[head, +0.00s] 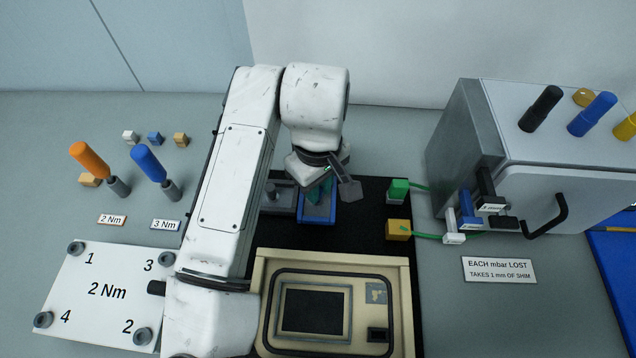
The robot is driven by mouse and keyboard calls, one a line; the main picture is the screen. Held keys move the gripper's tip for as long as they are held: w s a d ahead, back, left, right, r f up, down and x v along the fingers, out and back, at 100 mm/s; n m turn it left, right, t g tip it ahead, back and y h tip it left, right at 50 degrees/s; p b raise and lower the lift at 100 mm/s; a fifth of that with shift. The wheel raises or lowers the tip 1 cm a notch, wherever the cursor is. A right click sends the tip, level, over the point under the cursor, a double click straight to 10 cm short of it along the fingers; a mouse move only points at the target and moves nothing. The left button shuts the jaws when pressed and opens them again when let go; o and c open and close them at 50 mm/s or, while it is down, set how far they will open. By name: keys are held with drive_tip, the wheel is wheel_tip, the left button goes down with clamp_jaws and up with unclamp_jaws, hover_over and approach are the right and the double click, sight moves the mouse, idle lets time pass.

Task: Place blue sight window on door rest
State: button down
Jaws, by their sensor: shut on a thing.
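The blue sight window (318,214), a blue frame around a teal pane, is over the black mat (355,222) near the picture's middle. My gripper (333,188) points down at its far end and is shut on it. The arm and wrist hide part of the window and the far jaw. I cannot tell whether the window touches the mat. A beige door-like panel (262,295) with a dark rectangular opening lies nearer the camera. I cannot tell which part is the door rest.
A grey box (560,180) with a black handle stands at right, with coloured-handled tools on top. A green block (397,190) and a yellow block (398,229) have cords to the right. Orange and blue drivers (148,162) and a white bolt plate (100,300) are at left.

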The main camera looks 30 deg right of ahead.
drive_tip(key=shift+f, duration=0.15)
drive_tip(key=c, duration=1)
unclamp_jaws()
wheel_tip(320, 180, up, 12)
drive_tip(key=shift+r+p, duration=0.2)
drive_tip(key=shift+p, duration=0.5)
